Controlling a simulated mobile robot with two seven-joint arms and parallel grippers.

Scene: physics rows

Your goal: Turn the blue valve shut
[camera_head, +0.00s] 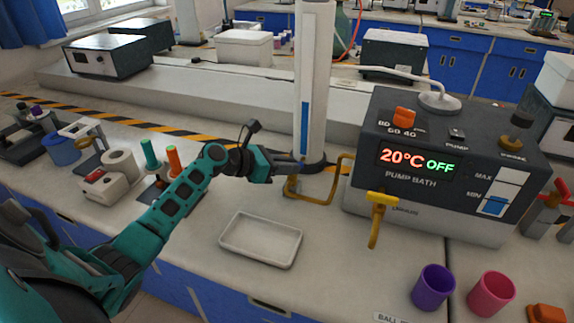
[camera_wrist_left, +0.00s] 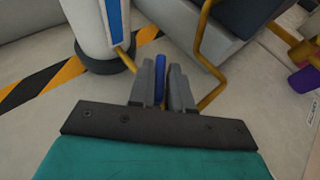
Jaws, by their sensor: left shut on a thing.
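The blue valve handle (camera_wrist_left: 160,72) shows between my left gripper's fingers in the left wrist view, in line with them. My left gripper (camera_head: 301,170) is shut on it, at the foot of the white column (camera_head: 316,90) with a blue level strip. In the head view the fingers hide the handle. A brass pipe (camera_head: 318,201) runs from under the handle to the pump bath (camera_head: 435,190). The pipe also shows in the left wrist view (camera_wrist_left: 199,58). My right gripper is not in view.
A yellow valve handle (camera_head: 382,198) sits on a spout at the bath's front. A white tray (camera_head: 262,239) lies empty in front of the column. A purple cup (camera_head: 433,288) and a pink cup (camera_head: 491,294) stand front right. A rack with green and orange tubes (camera_head: 160,175) is behind my left arm.

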